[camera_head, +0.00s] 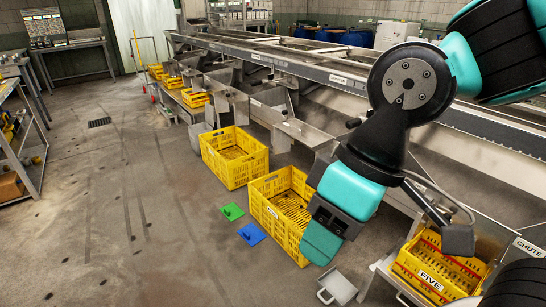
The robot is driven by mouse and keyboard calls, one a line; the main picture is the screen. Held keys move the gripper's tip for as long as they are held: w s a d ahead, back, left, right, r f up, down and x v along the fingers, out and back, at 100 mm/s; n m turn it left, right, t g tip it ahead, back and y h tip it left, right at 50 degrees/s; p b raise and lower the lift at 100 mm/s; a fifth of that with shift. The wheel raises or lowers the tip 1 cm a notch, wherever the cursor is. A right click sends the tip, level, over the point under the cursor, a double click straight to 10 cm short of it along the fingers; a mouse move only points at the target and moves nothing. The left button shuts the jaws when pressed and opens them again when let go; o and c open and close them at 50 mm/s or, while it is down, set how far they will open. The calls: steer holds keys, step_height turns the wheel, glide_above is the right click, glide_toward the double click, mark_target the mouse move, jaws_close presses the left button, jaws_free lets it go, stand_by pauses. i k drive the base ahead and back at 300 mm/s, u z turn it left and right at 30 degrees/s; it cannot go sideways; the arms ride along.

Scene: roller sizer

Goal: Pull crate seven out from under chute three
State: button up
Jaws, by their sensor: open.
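I cannot make out a crate marked seven. A yellow crate (437,277) at the lower right reads FIVE and sits under a chute whose sign (530,247) reads CHUTE, its number not readable. A larger yellow crate (277,233) stands on the floor in the middle, its small label too small to read. Another yellow crate (233,172) stands behind it. My gripper (325,238), teal and dark, is open and hangs over the right side of the middle crate, hiding part of it. I cannot tell whether it touches the crate.
The long metal sizer (300,68) runs diagonally with chutes along its near side. More yellow crates (195,97) stand farther back. A green piece (232,212), a blue piece (252,234) and a metal scoop-like item (337,287) lie on the floor. The floor at left is mostly clear.

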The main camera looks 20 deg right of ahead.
mark_target(237, 166)
steer(key=u, duration=0.5)
steer(key=i, duration=1.9)
steer(key=u, duration=0.6)
steer(key=i, duration=2.1)
steer(key=z, duration=0.55)
steer(key=i, duration=1.4)
steer(key=z, duration=1.6)
steer(key=i, duration=1)
steer(key=z, duration=0.6)
